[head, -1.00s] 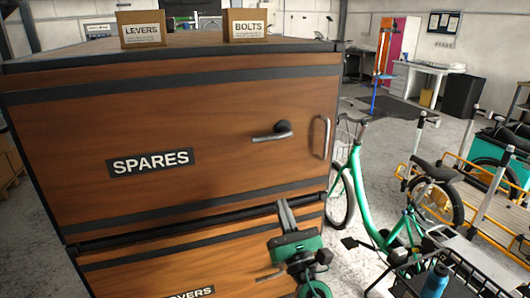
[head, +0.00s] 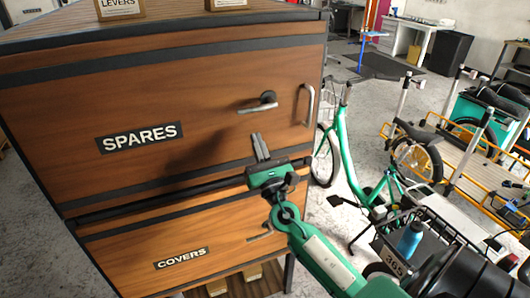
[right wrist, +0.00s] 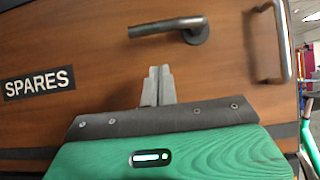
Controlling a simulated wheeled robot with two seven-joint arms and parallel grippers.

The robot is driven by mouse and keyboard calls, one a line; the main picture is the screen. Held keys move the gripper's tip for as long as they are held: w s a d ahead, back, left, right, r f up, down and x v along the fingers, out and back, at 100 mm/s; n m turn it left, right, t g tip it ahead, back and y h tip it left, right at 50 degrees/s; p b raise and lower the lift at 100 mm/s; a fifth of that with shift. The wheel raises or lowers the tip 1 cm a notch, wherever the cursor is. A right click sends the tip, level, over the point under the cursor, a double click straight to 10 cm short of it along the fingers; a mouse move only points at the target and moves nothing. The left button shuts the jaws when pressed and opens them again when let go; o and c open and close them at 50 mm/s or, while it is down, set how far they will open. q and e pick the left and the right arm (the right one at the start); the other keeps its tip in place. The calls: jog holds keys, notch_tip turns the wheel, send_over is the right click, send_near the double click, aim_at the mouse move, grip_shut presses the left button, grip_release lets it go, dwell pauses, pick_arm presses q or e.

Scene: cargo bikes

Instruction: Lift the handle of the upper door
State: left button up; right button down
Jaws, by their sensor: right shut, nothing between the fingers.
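The upper door (head: 190,100) is brown wood with a SPARES label and looks closed. Its grey lever handle (head: 258,104) lies roughly level, pivoting at its right end; in the right wrist view the lever (right wrist: 168,27) is at the top. My right gripper (head: 260,148) is in front of the upper door, below the lever and apart from it. Its fingers (right wrist: 157,84) are together and empty, pointing up toward the lever. My left gripper is not in view.
A vertical grab bar (head: 309,104) is right of the lever. The lower COVERS door (head: 200,240) has its own lever (head: 260,232). Boxes marked LEVERS (head: 120,8) and BOLTS stand on top. A green bike (head: 345,150) stands close to the cabinet's right.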

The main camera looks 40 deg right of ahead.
jog(key=shift+w+d+r+p, duration=0.1)
jog(key=shift+w+r+p, duration=0.15)
jog(key=shift+r+p, duration=0.35)
jog(key=shift+w+d+r+p, duration=0.15)
jog(key=shift+r+p, duration=0.25)
jog(key=shift+r, duration=0.45)
jog(key=shift+w+a+r+p, duration=0.1)
jog(key=shift+w+r+p, duration=0.2)
jog(key=shift+r+p, duration=0.3)
jog(key=shift+r, duration=0.15)
